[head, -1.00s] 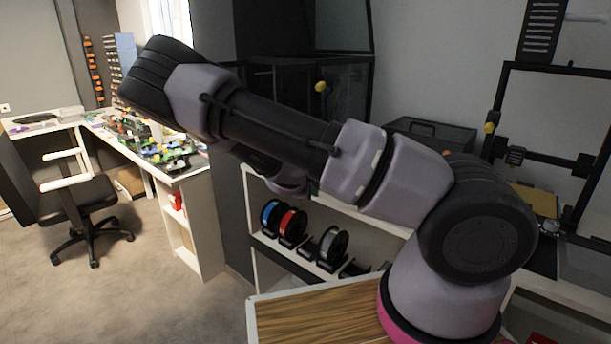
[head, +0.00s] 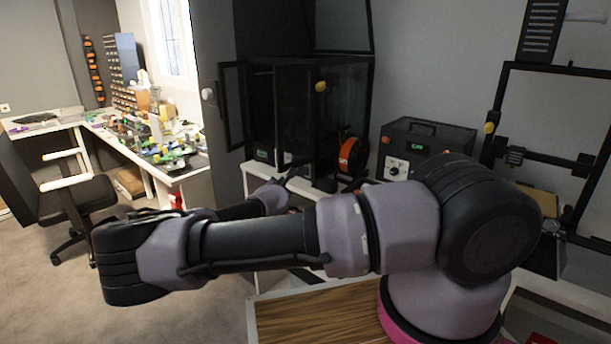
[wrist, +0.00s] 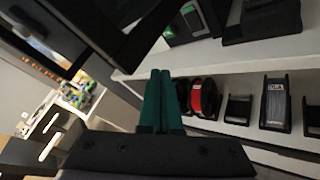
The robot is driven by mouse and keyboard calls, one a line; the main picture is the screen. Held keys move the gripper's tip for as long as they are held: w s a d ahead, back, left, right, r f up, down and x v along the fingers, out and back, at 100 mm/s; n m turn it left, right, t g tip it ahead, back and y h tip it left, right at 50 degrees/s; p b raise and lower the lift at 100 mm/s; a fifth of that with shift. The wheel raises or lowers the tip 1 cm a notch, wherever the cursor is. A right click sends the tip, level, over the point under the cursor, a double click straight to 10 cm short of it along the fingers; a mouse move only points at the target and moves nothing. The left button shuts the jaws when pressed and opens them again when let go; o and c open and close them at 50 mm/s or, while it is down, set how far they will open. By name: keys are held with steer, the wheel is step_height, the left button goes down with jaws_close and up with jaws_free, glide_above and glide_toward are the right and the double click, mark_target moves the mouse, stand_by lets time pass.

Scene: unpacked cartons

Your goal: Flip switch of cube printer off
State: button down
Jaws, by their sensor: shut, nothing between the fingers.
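A black box-shaped enclosure with glass doors standing open, which looks like the cube printer (head: 294,108), stands on the white shelf in the head view. A small green-lit display (head: 262,153) shows low inside it. In the wrist view a dark unit with a green display (wrist: 178,30) sits on the shelf at the top. I cannot make out the switch. My gripper (wrist: 160,76) has green fingers, shut together and empty, in front of the shelf edge. In the head view my forearm hides most of the gripper.
Spools, one red (wrist: 203,98), stand on the lower shelf. A black box with a white dial (head: 428,140) and an open-frame machine (head: 497,100) are to the right. An open dark door panel (wrist: 115,25) is close at upper left. A wooden top (head: 310,322) lies below my arm.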

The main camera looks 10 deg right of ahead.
mark_target(306, 171)
steer(key=shift+w+d+f, duration=0.2)
steer(key=shift+w+d, duration=0.65)
steer(key=shift+d, duration=0.35)
steer(key=shift+w+d+f, duration=0.15)
steer(key=shift+w+d, duration=0.7)
steer(key=shift+d, duration=0.3)
steer(key=shift+w+d+f, duration=0.2)
steer(key=shift+w+d, duration=0.65)
steer(key=shift+d, duration=0.35)
steer(key=shift+d, duration=0.15)
steer(key=shift+w+d, duration=0.2)
steer(key=shift+w, duration=0.05)
steer(key=shift+w+d, duration=0.15)
steer(key=shift+d, duration=0.1)
steer(key=shift+a, duration=0.1)
steer(key=shift+s+a, duration=0.4)
steer(key=shift+a, duration=0.05)
stand_by(0.3)
